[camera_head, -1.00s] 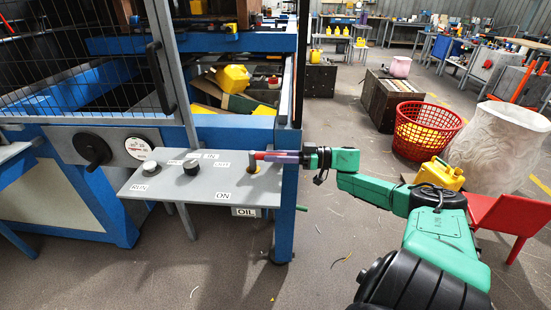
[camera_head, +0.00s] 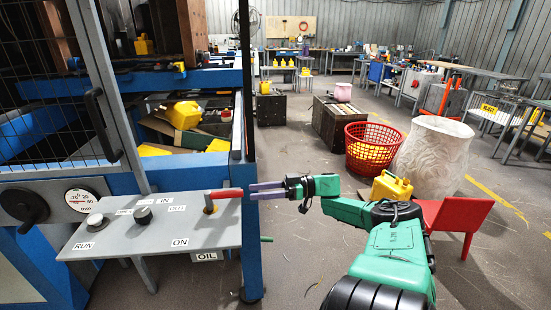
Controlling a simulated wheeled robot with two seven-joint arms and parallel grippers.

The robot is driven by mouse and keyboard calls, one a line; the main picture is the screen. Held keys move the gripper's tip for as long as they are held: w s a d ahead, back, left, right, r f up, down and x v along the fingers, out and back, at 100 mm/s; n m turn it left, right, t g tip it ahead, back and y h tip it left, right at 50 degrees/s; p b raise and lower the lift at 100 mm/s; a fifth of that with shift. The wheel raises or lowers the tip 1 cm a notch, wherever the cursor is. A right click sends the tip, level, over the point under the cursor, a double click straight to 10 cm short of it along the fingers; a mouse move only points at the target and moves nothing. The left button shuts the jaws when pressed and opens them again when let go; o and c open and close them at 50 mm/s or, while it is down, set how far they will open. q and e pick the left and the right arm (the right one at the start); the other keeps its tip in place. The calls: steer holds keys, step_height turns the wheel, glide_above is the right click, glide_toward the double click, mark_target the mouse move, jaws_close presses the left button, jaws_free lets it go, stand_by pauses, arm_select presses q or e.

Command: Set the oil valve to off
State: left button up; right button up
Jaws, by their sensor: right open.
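The oil valve (camera_head: 226,194) has a red lever on a brass stem at the right end of a grey control panel (camera_head: 140,236). The lever points right, past the panel's edge. An ON label (camera_head: 180,243) is on the panel in front of the stem, and an OIL label (camera_head: 207,256) hangs below. I see no OFF label. My right gripper (camera_head: 252,191) comes in from the right. It is open and empty, its purple fingers pointing left with their tips just right of the lever's end. My left gripper is out of view.
A blue post (camera_head: 251,255) stands beside the panel. A red basket (camera_head: 372,148), yellow can (camera_head: 391,187) and red chair (camera_head: 456,222) are right.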

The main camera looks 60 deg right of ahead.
steer(key=b+v, duration=0.1)
steer(key=v, duration=0.5)
steer(key=shift+f, duration=0.1)
